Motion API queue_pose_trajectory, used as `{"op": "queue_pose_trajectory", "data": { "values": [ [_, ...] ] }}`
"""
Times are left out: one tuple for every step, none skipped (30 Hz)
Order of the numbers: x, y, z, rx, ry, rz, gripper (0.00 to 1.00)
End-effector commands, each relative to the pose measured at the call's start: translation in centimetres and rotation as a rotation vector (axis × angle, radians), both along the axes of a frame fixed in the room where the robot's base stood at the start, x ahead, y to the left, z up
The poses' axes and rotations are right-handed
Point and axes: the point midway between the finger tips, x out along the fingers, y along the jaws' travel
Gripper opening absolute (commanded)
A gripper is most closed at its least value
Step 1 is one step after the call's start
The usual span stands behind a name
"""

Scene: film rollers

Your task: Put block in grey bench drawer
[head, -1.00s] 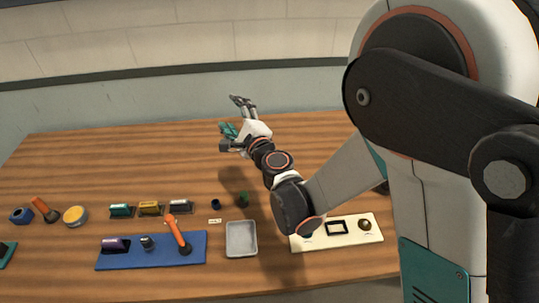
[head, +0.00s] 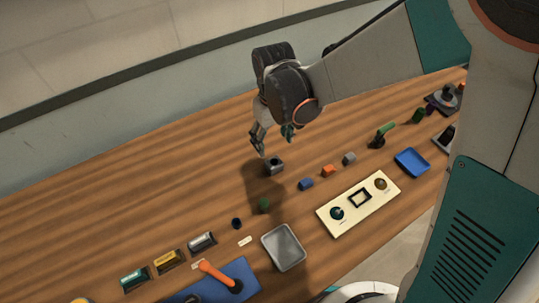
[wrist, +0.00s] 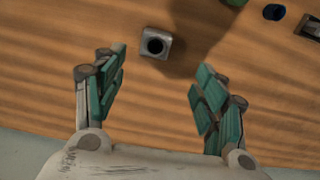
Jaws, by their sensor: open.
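A grey block with a round dark hole in its top (head: 274,166) stands on the wooden bench. It also shows in the wrist view (wrist: 161,43), beyond and roughly between my fingertips. My gripper (head: 259,143) points down just above and behind it. In the wrist view my gripper (wrist: 161,68) is open, with its teal finger pads wide apart and nothing between them. Smaller blue (head: 306,184), orange (head: 328,171) and grey (head: 349,158) blocks stand to the right. I cannot make out a grey bench drawer for certain.
A grey tray (head: 284,247) and a cream panel with knobs (head: 357,203) lie near the front edge. A small green object (head: 264,205) stands before the grey block. A blue tray (head: 412,162) is at right. The bench left of my gripper is clear.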

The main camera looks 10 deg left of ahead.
Motion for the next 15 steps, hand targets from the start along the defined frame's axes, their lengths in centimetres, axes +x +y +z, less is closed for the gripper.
{"op": "queue_pose_trajectory", "data": {
  "values": [
    [0.0, 0.0, -1.1, 0.0, 0.0, 0.0, 0.65],
    [0.0, 0.0, -1.7, 0.001, 0.0, -0.001, 0.65],
    [0.1, 0.1, -2.5, 0.002, -0.001, -0.001, 0.65],
    [0.1, 0.1, -3.2, 0.002, -0.001, -0.001, 0.65],
    [0.1, 0.1, -3.8, 0.002, -0.001, -0.001, 0.65],
    [0.1, 0.1, -4.5, 0.003, -0.001, -0.001, 0.65],
    [0.1, 0.1, -5.1, 0.003, -0.001, -0.001, 0.65],
    [0.1, 0.1, -5.6, 0.003, -0.001, -0.001, 0.65],
    [0.1, 0.1, -6.2, 0.003, -0.001, -0.002, 0.65],
    [0.1, 0.1, -6.6, 0.003, -0.001, -0.002, 0.65],
    [0.1, 0.1, -6.9, 0.003, -0.001, -0.002, 0.65],
    [0.1, 0.1, -7.2, 0.004, -0.002, -0.002, 0.65],
    [0.1, 0.1, -7.4, 0.005, -0.001, -0.002, 0.65],
    [0.1, 0.1, -7.6, 0.005, -0.001, -0.002, 0.65],
    [0.1, 0.1, -7.7, 0.005, -0.001, -0.002, 0.65]
  ]
}}
